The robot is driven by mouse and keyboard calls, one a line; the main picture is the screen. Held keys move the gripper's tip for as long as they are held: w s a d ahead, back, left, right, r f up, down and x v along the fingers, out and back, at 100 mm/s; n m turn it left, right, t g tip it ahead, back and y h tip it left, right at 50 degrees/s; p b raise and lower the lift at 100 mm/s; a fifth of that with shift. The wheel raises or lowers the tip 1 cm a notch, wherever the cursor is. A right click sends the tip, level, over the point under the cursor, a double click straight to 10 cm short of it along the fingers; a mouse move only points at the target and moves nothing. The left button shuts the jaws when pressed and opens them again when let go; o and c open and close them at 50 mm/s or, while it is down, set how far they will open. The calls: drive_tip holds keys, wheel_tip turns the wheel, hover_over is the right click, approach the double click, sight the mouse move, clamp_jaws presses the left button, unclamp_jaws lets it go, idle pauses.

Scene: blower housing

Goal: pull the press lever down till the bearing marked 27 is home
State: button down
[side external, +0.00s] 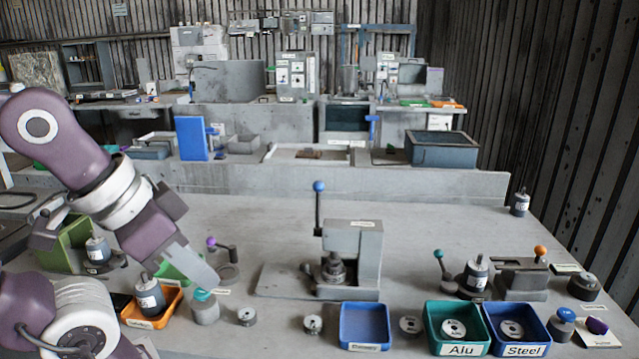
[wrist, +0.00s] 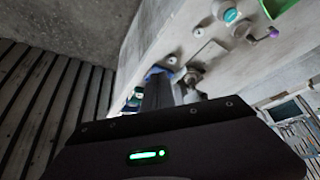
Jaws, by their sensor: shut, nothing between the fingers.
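The grey arbor press (side external: 365,255) stands mid-table in the side view. Its lever (side external: 318,212) points straight up and ends in a blue ball knob (side external: 319,186). Round grey metal parts (side external: 334,270) sit under the press head; I cannot read a 27 on them or tell which one is the bearing. My gripper (side external: 212,284) is shut and empty, left of the press and well apart from the lever, by a teal-topped cylinder (side external: 205,309). In the wrist view my dark fingers (wrist: 158,90) are together and hide part of the table.
An orange tray (side external: 172,319) holding a motor is left of my gripper. Small round parts (side external: 246,316) and a blue tray (side external: 365,344) line the front. Teal Alu (side external: 437,346) and blue Steel (side external: 540,350) bins stand right. The table behind the press is clear.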

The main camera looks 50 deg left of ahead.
drive_tip(key=c, duration=2.1)
unclamp_jaws()
drive_tip(key=o, duration=0.9)
drive_tip(key=w+a+r+m, duration=0.1)
drive_tip(key=w+m, duration=0.1)
drive_tip(key=w+a+r+m+y, duration=0.1)
drive_tip(key=w+m, duration=0.2)
drive_tip(key=w+r+m, duration=0.2)
drive_tip(key=w+m, duration=0.1)
drive_tip(key=shift+w+a+g+y, duration=0.2)
drive_tip(key=shift+a+g+y, duration=0.1)
drive_tip(key=shift+a+g, duration=0.1)
drive_tip(key=m+g+y, duration=0.2)
drive_tip(key=m+y, duration=0.1)
drive_tip(key=m, duration=1.8)
hover_over(318, 195)
drive_tip(key=f, duration=0.3)
drive_tip(key=shift+s+d+f, duration=0.15)
drive_tip(key=shift+d+f, duration=0.15)
drive_tip(key=shift+d, duration=0.1)
drive_tip(key=shift+m, duration=0.4)
drive_tip(key=x, duration=0.6)
drive_tip(key=shift+a+f, duration=0.1)
drive_tip(key=shift+f, duration=0.25)
drive_tip(key=shift+w+a+f, duration=0.15)
drive_tip(key=shift+w+f, duration=0.1)
drive_tip(key=shift+f, duration=0.05)
drive_tip(key=shift+c, duration=0.2)
